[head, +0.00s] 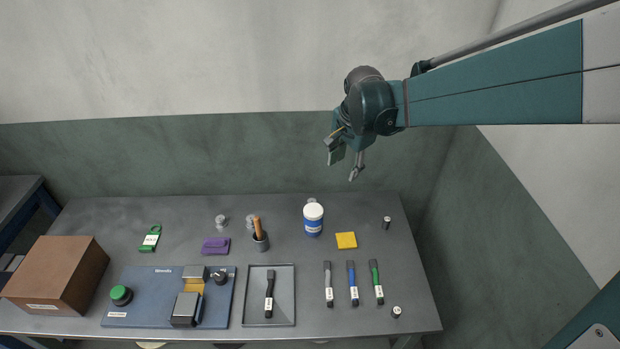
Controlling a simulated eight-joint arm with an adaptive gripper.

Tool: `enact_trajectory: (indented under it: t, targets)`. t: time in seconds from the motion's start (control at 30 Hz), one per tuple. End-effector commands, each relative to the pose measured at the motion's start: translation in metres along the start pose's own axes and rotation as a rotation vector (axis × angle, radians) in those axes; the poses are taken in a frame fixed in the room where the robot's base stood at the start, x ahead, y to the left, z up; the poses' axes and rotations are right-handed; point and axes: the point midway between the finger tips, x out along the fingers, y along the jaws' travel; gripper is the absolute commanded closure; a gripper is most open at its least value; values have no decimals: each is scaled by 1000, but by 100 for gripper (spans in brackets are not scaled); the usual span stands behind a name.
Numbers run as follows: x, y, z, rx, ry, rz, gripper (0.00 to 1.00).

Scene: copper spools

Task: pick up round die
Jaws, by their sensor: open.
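My gripper (345,163) is open and empty, raised above the back of the table, with its fingers pointing down. I cannot tell for sure which object is the round die. Two small dark labelled cylinders stand at the right side of the table: one cylinder (387,222) at the back right, another cylinder (396,311) near the front right corner.
A grey tray (284,321), a blue fixture board (143,300), a cup (261,243), purple (216,246) and green (150,238) items and a brown box (58,272) stand leftward.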

Motion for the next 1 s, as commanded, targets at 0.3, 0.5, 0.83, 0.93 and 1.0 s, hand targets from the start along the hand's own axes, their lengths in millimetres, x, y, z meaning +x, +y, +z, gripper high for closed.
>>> enact_trajectory:
  t: [0.3,0.5,0.83,0.93,1.0]
  targets:
    - [51,-36,-2,145,-26,50,59]
    - [86,-57,-2,239,-37,84,59]
    - [147,-85,3,391,-47,143,59]
    - [167,-92,5,438,-48,161,59]
    - [181,-98,7,470,-48,174,59]
